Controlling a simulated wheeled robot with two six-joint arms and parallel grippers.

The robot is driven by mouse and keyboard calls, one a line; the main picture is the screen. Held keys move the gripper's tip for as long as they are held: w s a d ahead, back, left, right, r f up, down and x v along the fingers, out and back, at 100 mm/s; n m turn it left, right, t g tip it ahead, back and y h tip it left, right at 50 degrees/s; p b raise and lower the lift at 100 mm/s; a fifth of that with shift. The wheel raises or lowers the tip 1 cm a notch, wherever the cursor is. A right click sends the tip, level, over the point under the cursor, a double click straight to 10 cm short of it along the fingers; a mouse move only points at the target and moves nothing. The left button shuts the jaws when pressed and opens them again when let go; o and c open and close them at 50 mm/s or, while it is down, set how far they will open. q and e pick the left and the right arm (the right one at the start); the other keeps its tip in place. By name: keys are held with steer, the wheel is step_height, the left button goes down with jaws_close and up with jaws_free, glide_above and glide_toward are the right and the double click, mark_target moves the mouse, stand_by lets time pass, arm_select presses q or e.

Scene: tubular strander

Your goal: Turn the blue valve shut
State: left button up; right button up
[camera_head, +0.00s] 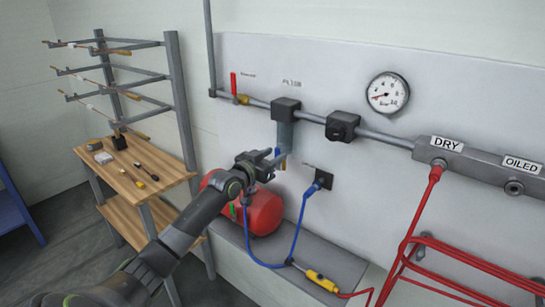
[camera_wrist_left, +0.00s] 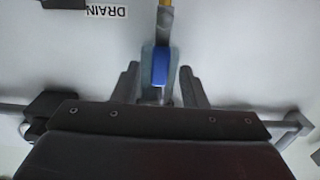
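The blue valve (camera_head: 281,164) sits on the wall panel below the filter bowl (camera_head: 285,137), mostly behind my left gripper in the head view. In the left wrist view its blue handle (camera_wrist_left: 160,66) lies lengthwise in the middle, with a yellow part above it. My left gripper (camera_head: 276,160) is at the valve. In the left wrist view its two fingers (camera_wrist_left: 159,75) stand apart, one each side of the handle, with a gap on both sides. I cannot tell whether the handle is deep between them. My right gripper is not in view.
A pipe with a red-handled valve (camera_head: 234,85) and a black block (camera_head: 342,126) runs above. A gauge (camera_head: 388,93) is on the panel. A red tank (camera_head: 260,212), blue hose (camera_head: 299,232) and yellow tool (camera_head: 322,280) are below. A wooden bench (camera_head: 160,165) stands left.

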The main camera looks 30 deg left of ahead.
arm_select(q)
jaws_close()
stand_by(0.3)
steer(key=shift+a+n, duration=0.1)
steer(key=shift+n, duration=0.2)
steer(key=a+f+n+b, duration=0.3)
steer(key=a+f+n, duration=0.2)
steer(key=n, duration=1.2)
steer(key=shift+w+f+n, duration=0.15)
steer(key=shift+w+n, duration=0.05)
steer(key=shift+n, duration=0.1)
stand_by(0.6)
